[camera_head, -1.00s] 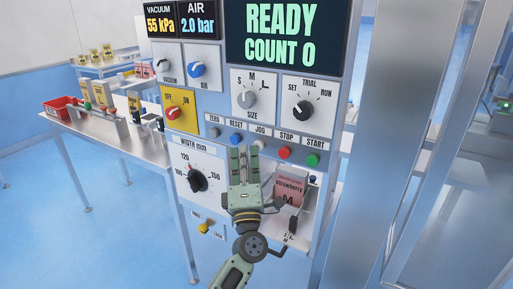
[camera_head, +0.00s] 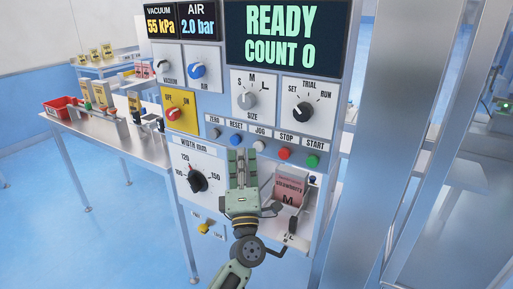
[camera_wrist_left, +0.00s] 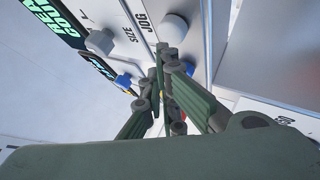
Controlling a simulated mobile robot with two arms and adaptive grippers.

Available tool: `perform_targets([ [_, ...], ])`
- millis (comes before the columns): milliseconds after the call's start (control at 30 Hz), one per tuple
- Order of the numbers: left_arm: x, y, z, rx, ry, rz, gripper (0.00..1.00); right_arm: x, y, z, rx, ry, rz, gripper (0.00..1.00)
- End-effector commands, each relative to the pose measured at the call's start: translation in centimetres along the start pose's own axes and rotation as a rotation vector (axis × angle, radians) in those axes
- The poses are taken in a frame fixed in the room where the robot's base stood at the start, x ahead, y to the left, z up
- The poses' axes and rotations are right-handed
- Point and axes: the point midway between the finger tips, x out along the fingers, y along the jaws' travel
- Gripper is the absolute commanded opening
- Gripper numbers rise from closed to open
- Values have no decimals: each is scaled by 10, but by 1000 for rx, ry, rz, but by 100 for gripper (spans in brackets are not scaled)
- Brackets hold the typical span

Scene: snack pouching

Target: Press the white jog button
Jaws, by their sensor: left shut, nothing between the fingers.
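The white JOG button (camera_head: 259,145) is on the machine's front panel, between the blue RESET button (camera_head: 236,140) and the red STOP button (camera_head: 284,154). My left gripper (camera_head: 242,152) is shut and empty, its fingers pointing up just below and left of the white button in the head view. Contact with the button cannot be made out. In the left wrist view the white button (camera_wrist_left: 172,28) shows beside the JOG label, just beyond the shut fingertips (camera_wrist_left: 161,50). My right gripper is not in view.
The green START button (camera_head: 312,161) is further right. Below are the width dial (camera_head: 197,180) and a pink strawberry pouch (camera_head: 290,186) in an opening. The display (camera_head: 280,35) reads READY, COUNT 0. A table with a red bin (camera_head: 58,106) stands at left.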

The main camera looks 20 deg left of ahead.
Motion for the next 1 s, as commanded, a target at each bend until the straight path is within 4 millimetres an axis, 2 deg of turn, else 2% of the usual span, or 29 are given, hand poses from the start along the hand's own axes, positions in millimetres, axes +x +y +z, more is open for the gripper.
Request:
perform_targets([
  [167,-4,4,-3,0,0,-1,0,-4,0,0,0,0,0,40],
  [700,-40,29,-29,0,0,-1,0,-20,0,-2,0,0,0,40],
  [1000,-42,30,-30,0,0,0,0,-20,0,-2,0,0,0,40],
])
